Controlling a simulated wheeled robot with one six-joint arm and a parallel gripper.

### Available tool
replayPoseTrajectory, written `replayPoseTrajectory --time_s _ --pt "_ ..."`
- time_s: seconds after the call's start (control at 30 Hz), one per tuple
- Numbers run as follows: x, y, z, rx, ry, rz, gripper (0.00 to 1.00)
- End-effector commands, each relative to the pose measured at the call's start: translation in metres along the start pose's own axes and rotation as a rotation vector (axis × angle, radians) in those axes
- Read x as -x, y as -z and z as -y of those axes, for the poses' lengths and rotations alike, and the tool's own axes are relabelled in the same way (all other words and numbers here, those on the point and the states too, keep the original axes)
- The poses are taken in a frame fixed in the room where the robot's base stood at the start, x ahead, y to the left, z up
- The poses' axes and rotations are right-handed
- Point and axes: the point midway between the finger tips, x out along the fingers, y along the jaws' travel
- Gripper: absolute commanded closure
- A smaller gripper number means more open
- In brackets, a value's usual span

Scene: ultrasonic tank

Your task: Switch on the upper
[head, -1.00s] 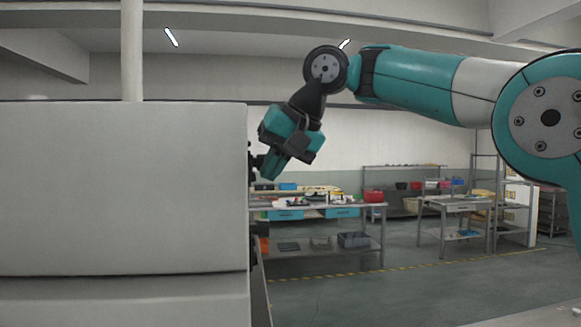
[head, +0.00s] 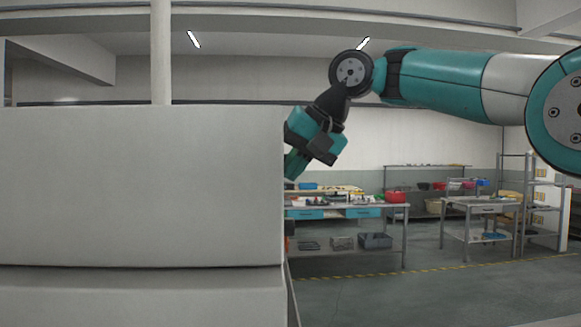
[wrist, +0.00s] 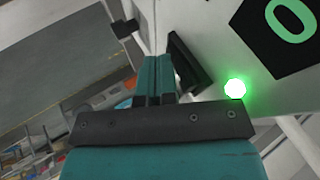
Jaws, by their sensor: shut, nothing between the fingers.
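My gripper (wrist: 157,65) points away from the wrist camera with its two teal fingers together and nothing between them. In the head view the teal and black gripper body (head: 315,137) is at the right edge of the large white machine (head: 140,185), which hides the fingertips. In the wrist view a black raised part (wrist: 188,65), perhaps a switch, stands on the pale panel just right of the fingers. I cannot tell whether they touch. A round green lamp (wrist: 235,89) glows beside it. A smaller black fitting (wrist: 124,27) is at upper left.
A black plate with a green "0" (wrist: 288,20) is on the panel at upper right. A workbench (head: 345,208) with several items and a second table (head: 480,205) stand further back. The floor (head: 420,295) right of the machine is clear.

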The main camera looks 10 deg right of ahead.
Motion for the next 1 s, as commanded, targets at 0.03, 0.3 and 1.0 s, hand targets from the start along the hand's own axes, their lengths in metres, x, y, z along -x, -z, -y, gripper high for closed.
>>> replayPoseTrajectory --time_s 0.03,0.3,1.0 --pt "0.003 0.001 0.002 0.000 0.000 0.000 1.00" --pt "0.012 0.006 0.007 0.000 0.000 -0.001 1.00" --pt "0.027 0.005 -0.018 0.013 0.008 0.008 1.00"
